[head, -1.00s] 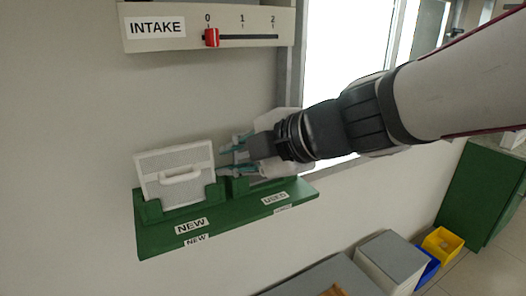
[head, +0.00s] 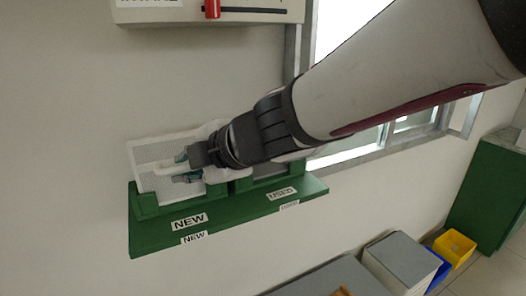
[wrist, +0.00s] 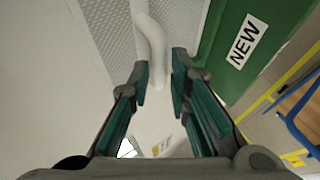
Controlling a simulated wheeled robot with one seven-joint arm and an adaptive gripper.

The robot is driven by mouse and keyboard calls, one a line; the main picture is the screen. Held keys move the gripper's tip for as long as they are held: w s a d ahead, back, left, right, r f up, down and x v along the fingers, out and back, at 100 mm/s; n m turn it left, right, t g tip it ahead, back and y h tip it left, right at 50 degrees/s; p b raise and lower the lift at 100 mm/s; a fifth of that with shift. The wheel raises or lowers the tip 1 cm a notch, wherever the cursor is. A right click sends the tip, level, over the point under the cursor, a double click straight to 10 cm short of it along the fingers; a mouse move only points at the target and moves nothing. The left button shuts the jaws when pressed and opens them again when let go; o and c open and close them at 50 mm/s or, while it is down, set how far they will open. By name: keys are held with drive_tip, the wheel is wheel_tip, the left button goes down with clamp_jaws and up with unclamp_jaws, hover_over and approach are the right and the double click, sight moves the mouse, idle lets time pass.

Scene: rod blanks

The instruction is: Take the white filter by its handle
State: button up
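The white filter (head: 150,153), a framed mesh panel with a white handle (wrist: 152,45), stands upright in the green holder's slot marked NEW at the left. My gripper (head: 184,168) is in front of it in the head view and covers its right part. In the wrist view, the handle reaches between the two teal-padded fingertips (wrist: 160,68). The fingers are apart, with a narrow gap to the handle; I see no firm hold on it.
The green holder (head: 160,238) juts from the wall. Its slot marked USED, at the right, is mostly behind my arm; a grey mesh panel (head: 277,168) shows there. The intake scale (head: 265,12) with a red slider (head: 212,8) is above. Grey boxes (head: 405,258) stand lower right.

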drive_tip(key=shift+b+x, duration=0.35)
drive_tip(key=shift+x, duration=0.75)
clamp_jaws()
